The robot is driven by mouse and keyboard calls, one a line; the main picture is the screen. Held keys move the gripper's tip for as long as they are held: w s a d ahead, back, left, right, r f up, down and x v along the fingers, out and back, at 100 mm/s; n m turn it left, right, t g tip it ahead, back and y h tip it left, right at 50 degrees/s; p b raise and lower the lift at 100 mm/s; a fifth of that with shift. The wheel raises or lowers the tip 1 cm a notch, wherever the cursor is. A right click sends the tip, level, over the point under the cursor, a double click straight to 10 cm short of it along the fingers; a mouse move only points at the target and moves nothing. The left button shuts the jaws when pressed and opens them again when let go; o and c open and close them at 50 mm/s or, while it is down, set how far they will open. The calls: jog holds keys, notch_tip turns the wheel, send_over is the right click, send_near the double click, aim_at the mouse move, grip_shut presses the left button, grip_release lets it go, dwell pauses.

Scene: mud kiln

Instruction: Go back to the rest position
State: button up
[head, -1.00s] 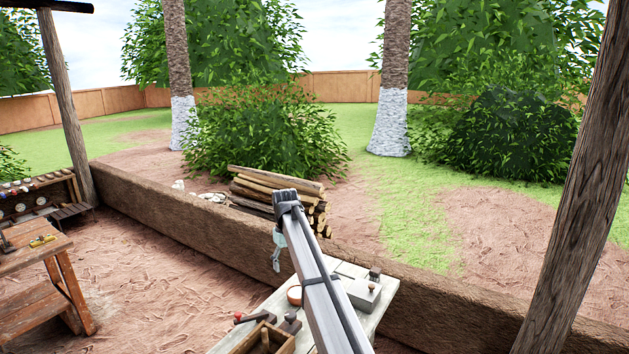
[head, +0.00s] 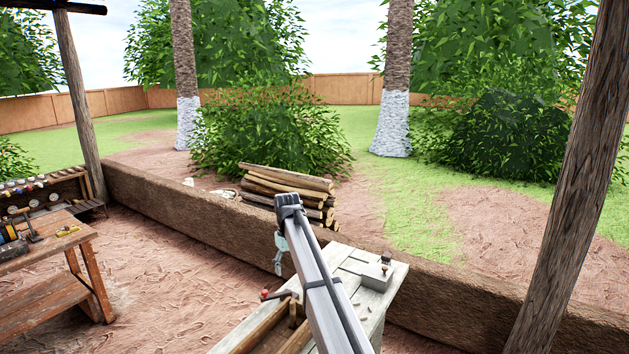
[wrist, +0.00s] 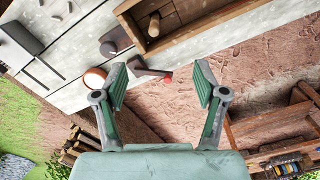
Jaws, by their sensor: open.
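My gripper (wrist: 160,84) is open and empty, with its two green-padded fingers wide apart in the wrist view. In the head view it (head: 280,256) hangs small at the far end of my arm, beside the pale table (head: 386,296). In the wrist view a red-handled tool (wrist: 152,73) shows between the fingertips in the picture, at the table's edge. No contact with it shows.
A wooden tray (head: 243,341) lies on the pale table, with a grey box (head: 374,276) farther right. A round bowl (wrist: 95,78) shows in the wrist view. A wooden workbench (head: 45,245) stands left, a low mud wall (head: 200,213) behind. Bare ground lies between.

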jog(key=s+d+f+m, duration=0.3)
jog(key=s+d+f, duration=1.25)
jog(key=f, duration=0.35)
jog(key=s+d+f+m, duration=0.1)
jog(key=s+d+f, duration=0.2)
jog(key=s, duration=0.5)
jog(key=s+d+f+m, duration=0.1)
jog(key=s+d+f, duration=0.3)
jog(key=s, duration=0.3)
jog(key=s+d+f+m, duration=0.1)
jog(key=s+d+f, duration=0.2)
jog(key=s, duration=0.5)
jog(key=s+f+g+b, duration=0.6)
jog(key=s+f+b, duration=0.4)
jog(key=s+f, duration=1.8)
jog(key=shift+s+f+g, duration=0.2)
jog(key=shift+f+g, duration=0.2)
jog(key=shift+f, duration=0.1)
jog(key=shift+c, duration=0.3)
